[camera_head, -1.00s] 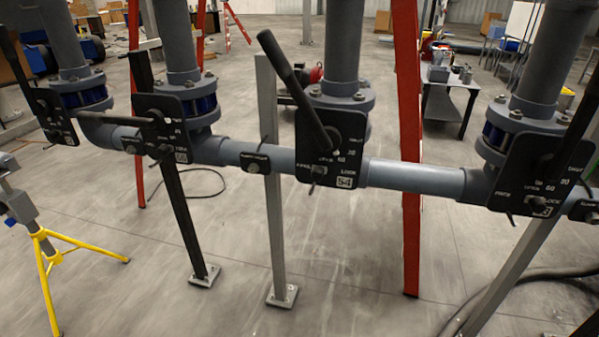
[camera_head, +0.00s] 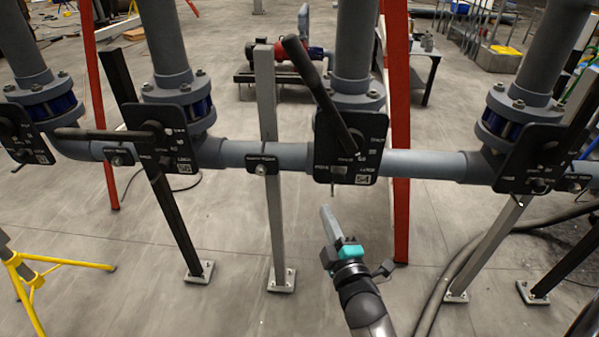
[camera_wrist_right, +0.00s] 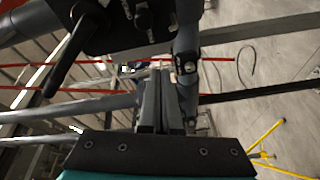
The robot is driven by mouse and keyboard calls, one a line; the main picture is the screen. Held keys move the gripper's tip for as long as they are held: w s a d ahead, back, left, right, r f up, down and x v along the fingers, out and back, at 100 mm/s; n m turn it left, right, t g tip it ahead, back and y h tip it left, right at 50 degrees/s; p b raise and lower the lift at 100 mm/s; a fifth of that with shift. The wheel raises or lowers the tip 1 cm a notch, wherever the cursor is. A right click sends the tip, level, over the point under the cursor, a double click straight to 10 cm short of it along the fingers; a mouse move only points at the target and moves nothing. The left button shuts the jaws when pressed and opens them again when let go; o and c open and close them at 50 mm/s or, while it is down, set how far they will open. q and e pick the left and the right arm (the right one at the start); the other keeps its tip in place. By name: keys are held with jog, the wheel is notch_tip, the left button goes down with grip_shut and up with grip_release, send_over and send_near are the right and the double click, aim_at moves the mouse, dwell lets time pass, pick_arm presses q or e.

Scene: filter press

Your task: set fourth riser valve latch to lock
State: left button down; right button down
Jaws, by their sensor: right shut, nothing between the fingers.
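The valve plate marked S4 (camera_head: 350,150) is black and hangs on a grey riser. Its long black lever (camera_head: 318,95) slants from upper left down to the plate. A small latch knob (camera_head: 338,172) sits at the plate's lower edge, by the small lettering; its exact setting is too small to tell. My right gripper (camera_head: 328,212) is shut and empty, below the plate and apart from it. In the right wrist view its closed fingers (camera_wrist_right: 160,95) point toward a black plate (camera_wrist_right: 125,22) with knobs and a lever. My left gripper is not in view.
Other valve plates stand at the left (camera_head: 165,145) and right (camera_head: 540,160) along the horizontal grey pipe (camera_head: 425,164). Metal posts (camera_head: 266,130) and a red leg (camera_head: 400,200) stand near the pipe. A yellow tripod (camera_head: 30,275) is at lower left.

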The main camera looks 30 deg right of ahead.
aim_at(339, 173)
jog(key=shift+w+r+n+t, duration=0.15)
jog(key=shift+r, duration=0.5)
jog(key=shift+w+r+n+t, duration=0.1)
jog(key=shift+r+n+t, duration=0.05)
jog(key=shift+r, duration=0.45)
jog(key=w+d, duration=0.1)
jog(key=w, duration=0.1)
jog(key=w+d, duration=0.2)
jog(key=w, duration=0.1)
jog(key=w+d, duration=0.2)
jog(key=w, duration=0.1)
jog(key=shift+s+d+f, duration=0.1)
jog(key=shift+d+f, duration=0.05)
jog(key=shift+f, duration=0.05)
jog(key=shift+s+d, duration=0.1)
jog(key=shift+d, duration=0.05)
